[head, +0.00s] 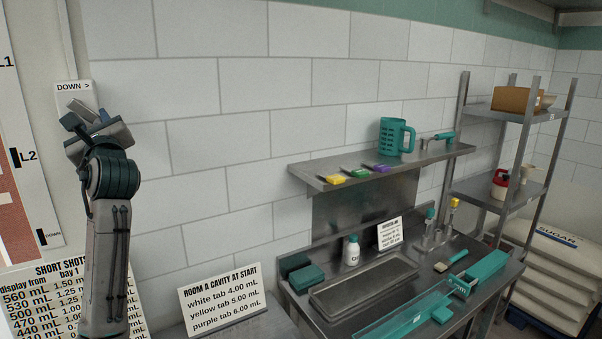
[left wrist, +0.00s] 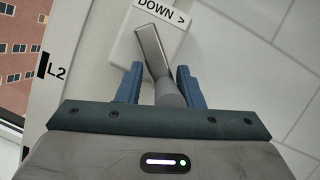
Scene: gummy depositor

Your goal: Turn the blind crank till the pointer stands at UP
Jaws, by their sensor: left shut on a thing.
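The blind crank (left wrist: 152,50) is a grey metal arm with a round grey knob, below a white plate (left wrist: 172,14) marked "DOWN >". My left gripper (left wrist: 157,84) has its blue fingers on both sides of the crank's knob and is shut on it. In the head view my left gripper (head: 88,122) is at the wall at the left, just under the DOWN plate (head: 74,88), and hides most of the crank. A scale strip with the mark L2 (head: 28,156) and a lower mark DOWN runs beside the window. I see no UP mark or clear pointer. My right gripper is not in view.
A ROOM A sign (head: 222,303) and a SHORT SHOTS chart (head: 50,300) stand low at the left. A steel shelf (head: 400,163) with a teal jug (head: 396,137) and a steel bench (head: 340,325) are to the right. The tiled wall between is clear.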

